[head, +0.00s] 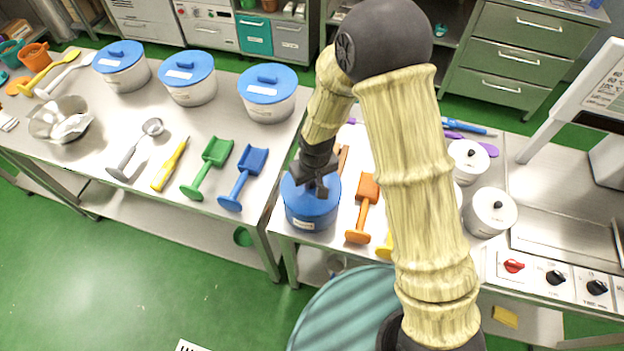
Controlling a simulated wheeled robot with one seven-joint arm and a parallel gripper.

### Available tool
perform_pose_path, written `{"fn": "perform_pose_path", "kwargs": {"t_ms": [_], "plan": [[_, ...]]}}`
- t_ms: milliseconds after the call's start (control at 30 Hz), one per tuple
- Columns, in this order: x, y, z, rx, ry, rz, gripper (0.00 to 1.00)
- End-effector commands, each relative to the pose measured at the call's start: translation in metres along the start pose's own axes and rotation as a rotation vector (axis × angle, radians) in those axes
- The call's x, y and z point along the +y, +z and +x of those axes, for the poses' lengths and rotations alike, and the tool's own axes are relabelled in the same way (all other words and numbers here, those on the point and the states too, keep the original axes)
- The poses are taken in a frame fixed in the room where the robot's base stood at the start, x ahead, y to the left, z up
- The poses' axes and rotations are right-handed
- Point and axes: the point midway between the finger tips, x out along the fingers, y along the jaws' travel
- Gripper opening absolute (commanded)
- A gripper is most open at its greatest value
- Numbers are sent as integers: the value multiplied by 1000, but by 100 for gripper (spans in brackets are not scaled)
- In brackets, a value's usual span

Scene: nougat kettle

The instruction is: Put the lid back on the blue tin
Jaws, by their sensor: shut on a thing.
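The blue tin (310,223) stands near the left front corner of the right-hand table, with a pale label on its front. A blue lid (296,198) is at the top of the tin. My gripper (318,190) points down over the lid and is shut on it at its middle. The dark fingers hide the lid's grip and part of its top. From this angle I cannot tell whether the lid rests fully on the rim or sits slightly above it.
An orange scoop (363,210) lies just right of the tin. White lidded pots (490,212) stand near the cooker. On the left table are a blue scoop (244,178), a green scoop (208,168) and white tubs with blue lids (268,93). A gap separates the tables.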

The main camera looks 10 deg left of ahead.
Motion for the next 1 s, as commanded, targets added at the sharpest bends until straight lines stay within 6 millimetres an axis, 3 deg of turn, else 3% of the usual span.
{"fn": "perform_pose_path", "kwargs": {"t_ms": [1000], "plan": [[0,1,6,0,0,0,0]]}}
